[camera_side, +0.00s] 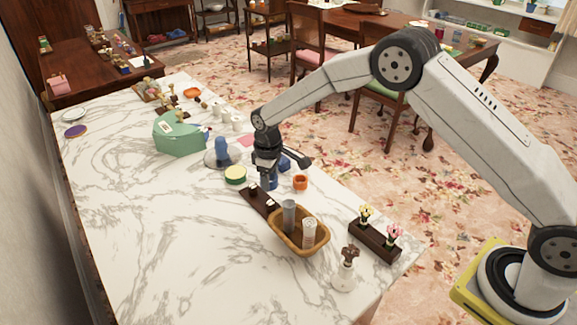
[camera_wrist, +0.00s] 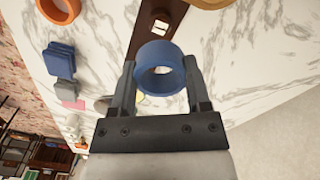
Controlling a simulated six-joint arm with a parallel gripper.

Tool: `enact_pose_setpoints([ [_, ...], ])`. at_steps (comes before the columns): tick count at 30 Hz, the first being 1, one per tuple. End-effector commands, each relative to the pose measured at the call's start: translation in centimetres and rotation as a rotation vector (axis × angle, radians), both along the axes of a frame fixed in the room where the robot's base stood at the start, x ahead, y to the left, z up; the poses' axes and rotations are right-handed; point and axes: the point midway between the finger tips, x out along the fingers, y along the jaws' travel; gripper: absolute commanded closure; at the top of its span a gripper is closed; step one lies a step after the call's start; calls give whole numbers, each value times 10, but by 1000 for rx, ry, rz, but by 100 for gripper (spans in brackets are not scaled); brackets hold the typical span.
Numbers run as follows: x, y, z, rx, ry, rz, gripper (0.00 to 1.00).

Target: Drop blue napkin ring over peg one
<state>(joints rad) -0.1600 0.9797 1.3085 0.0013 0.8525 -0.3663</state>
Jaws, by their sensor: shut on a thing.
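My gripper (camera_side: 268,179) is shut on the blue napkin ring (camera_side: 273,184), above the marble table. In the wrist view the ring (camera_wrist: 160,50) sits between the two fingertips (camera_wrist: 160,72), its opening facing the camera. A dark wooden board (camera_side: 256,201) with small white labels lies just below and in front of the gripper in the side view. The board (camera_wrist: 150,38) also shows beyond the ring in the wrist view, with a white label and a dark round feature on it. The ring appears apart from the board. I cannot clearly tell which peg is peg one.
An orange ring (camera_side: 300,182) stands right of the gripper. A wooden basket (camera_side: 299,247) holding upright cylinders is close in front. The table's left front is clear.

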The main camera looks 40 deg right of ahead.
Motion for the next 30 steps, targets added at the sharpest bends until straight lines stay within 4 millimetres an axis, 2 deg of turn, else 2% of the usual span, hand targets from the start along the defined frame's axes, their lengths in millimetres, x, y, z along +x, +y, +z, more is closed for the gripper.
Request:
enact_pose_setpoints([
  [21, 0, 0, -45, -1, 1, -1, 96],
  [30, 0, 0, -53, 1, -1, -1, 96],
])
